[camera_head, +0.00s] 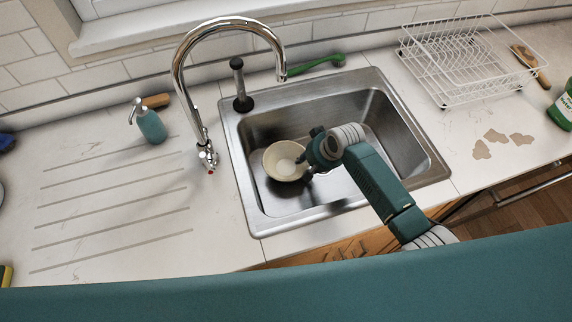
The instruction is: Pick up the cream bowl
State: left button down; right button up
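The cream bowl (279,162) sits upright in the steel sink (243,189), left of the basin's middle. My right arm reaches over the sink's front edge, and my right gripper (304,167) is at the bowl's right side. The wrist hides most of the fingers, so I cannot tell whether they are open or shut, or whether they touch the rim. My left gripper is not in view.
A chrome faucet (186,92) arches over the sink's back left. A teal soap bottle (151,124) stands to the left. A white dish rack (470,67) and a green bottle (562,107) are at the right.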

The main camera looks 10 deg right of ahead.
grip_shut()
jog(key=shift+s, duration=0.1)
jog(key=shift+d, duration=0.1)
jog(key=shift+r, duration=0.15)
dwell(0.3)
